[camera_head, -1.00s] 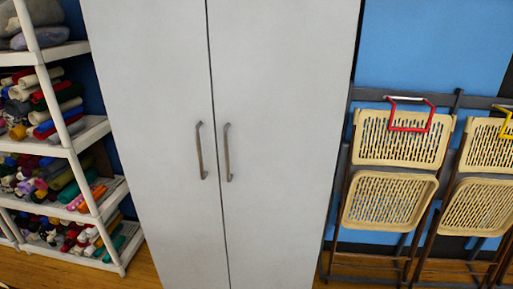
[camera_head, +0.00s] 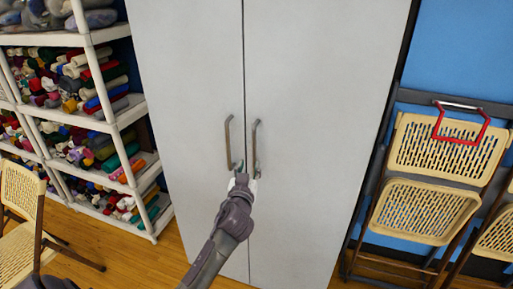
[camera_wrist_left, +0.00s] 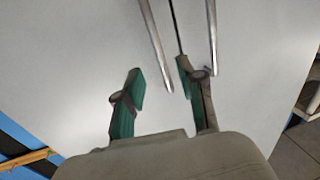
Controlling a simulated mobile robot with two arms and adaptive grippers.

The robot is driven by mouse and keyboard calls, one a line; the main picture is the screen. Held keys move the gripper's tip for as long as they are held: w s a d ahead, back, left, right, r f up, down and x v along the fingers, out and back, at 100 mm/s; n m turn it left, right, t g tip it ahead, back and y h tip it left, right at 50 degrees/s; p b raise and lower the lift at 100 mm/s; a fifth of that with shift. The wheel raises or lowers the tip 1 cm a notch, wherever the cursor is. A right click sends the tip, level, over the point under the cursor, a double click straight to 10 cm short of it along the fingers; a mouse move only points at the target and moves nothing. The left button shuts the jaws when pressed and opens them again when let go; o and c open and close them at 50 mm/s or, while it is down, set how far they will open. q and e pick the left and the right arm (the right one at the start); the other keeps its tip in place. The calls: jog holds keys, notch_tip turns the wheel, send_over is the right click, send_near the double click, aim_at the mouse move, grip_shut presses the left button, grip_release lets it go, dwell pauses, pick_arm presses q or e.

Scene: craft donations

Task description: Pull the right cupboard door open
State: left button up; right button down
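The grey two-door cupboard has a right door (camera_head: 320,120) and a left door (camera_head: 190,70), both shut with a thin seam between them. The right door's bar handle (camera_head: 255,148) is upright beside the left door's handle (camera_head: 228,142). My left gripper (camera_head: 245,172) is at the lower ends of the handles. In the left wrist view its two green-padded fingers (camera_wrist_left: 160,88) are apart. There the right door's handle (camera_wrist_left: 155,45) has its end between the fingertips in the picture; I cannot tell whether they touch it. My right gripper is in neither view.
White shelves (camera_head: 128,118) with rolled fabric and yarn stand left of the cupboard. Folded chairs (camera_head: 425,205) lean against the blue wall at right. Another chair (camera_head: 20,205) stands at lower left. Some wooden floor (camera_head: 120,250) is bare in front of the shelves.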

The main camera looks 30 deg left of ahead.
aim_at(254, 151)
pick_arm(q)
jog(key=p+x, duration=0.1)
jog(key=x, duration=0.9)
jog(key=shift+d+f, duration=0.1)
jog(key=shift+f, duration=0.05)
grip_shut()
